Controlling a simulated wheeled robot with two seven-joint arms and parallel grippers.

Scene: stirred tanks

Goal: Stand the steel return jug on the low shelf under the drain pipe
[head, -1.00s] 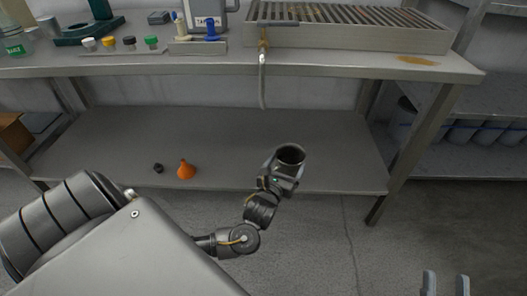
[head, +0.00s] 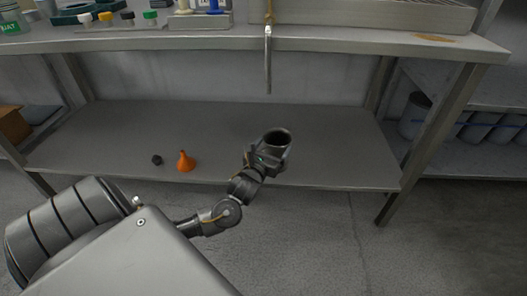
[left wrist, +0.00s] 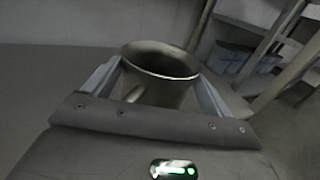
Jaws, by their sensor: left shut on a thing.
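The steel return jug (head: 279,140) is a dark grey open cup with its mouth upward. My left gripper (head: 268,158) is shut on it. In the left wrist view the jug (left wrist: 160,82) sits between both fingers and its inside looks empty. The low shelf (head: 200,125) is a wide grey board beneath the bench. The jug appears over its front part; I cannot tell its height above the board. The drain pipe (head: 268,65) hangs down from the bench's front, above and slightly left of the jug, and its lower end is clear of it. My right gripper is out of view.
An orange funnel (head: 185,161) and a small dark cap (head: 157,160) stand on the shelf to the left. The bench top (head: 150,41) overhangs the shelf. A bench leg (head: 425,140) stands at the right. The shelf behind the jug is bare.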

